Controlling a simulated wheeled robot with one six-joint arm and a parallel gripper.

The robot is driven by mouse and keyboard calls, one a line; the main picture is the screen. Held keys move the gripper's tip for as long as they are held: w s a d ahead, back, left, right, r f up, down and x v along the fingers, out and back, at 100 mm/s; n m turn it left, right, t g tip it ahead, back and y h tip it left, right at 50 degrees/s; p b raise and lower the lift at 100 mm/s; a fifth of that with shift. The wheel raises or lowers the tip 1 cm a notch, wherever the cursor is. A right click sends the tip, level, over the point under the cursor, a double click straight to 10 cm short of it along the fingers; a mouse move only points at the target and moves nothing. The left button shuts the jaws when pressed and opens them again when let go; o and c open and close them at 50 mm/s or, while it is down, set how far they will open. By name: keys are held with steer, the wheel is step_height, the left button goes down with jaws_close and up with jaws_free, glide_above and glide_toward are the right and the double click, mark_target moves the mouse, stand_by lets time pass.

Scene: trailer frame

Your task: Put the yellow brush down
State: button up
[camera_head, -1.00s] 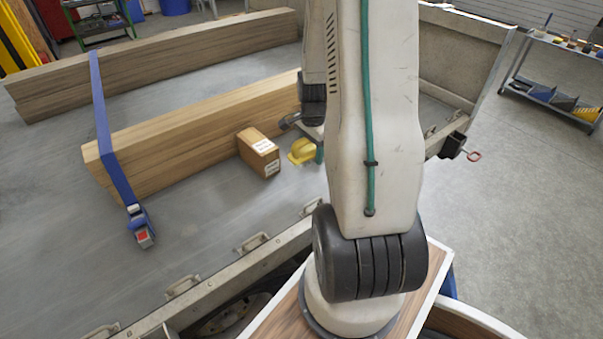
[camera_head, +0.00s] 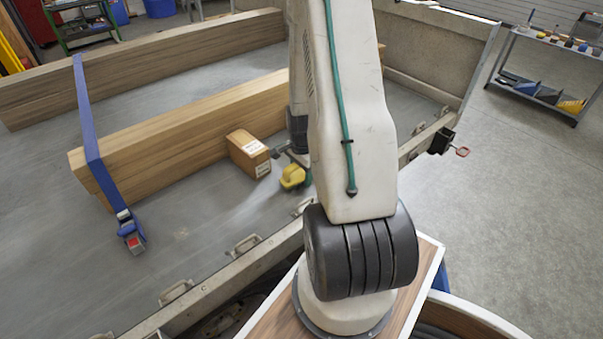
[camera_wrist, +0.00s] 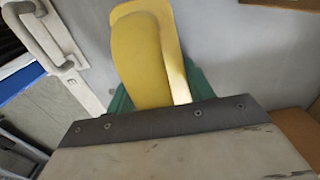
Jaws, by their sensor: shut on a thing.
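The yellow brush (camera_head: 292,176) is in my gripper (camera_head: 302,160), just right of the cardboard box in the head view. My arm hides part of the gripper there. In the wrist view the brush (camera_wrist: 140,55) sticks out beyond the green fingers of my gripper (camera_wrist: 160,95), which are shut on it. The grey trailer floor (camera_wrist: 215,45) lies behind the brush. I cannot tell whether the brush touches the floor.
The cardboard box (camera_head: 248,153) stands against the front timber stack (camera_head: 175,142), which a blue strap (camera_head: 88,125) crosses. The trailer's metal side rail (camera_head: 200,295) with handles runs nearer to me. Grey floor (camera_head: 190,220) is bare left of the brush.

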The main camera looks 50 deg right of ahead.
steer(key=shift+f, duration=0.1)
steer(key=o, duration=1.3)
step_height(320, 180, up, 12)
steer(key=shift+r, duration=0.1)
steer(key=a+r+n, duration=1)
steer(key=a+r, duration=0.6)
steer(key=s+a+r+n, duration=0.3)
steer(key=s+a, duration=0.1)
steer(key=s+a+r+n, duration=0.2)
steer(key=s+a+n, duration=0.2)
steer(key=a, duration=0.1)
steer(key=s+a+r+n+t, duration=0.1)
steer(key=s+a+r+n, duration=0.2)
steer(key=s+a, duration=0.1)
steer(key=shift+s+a+r+n, duration=0.35)
steer(key=shift+s+a+n, duration=0.05)
steer(key=shift+a, duration=0.05)
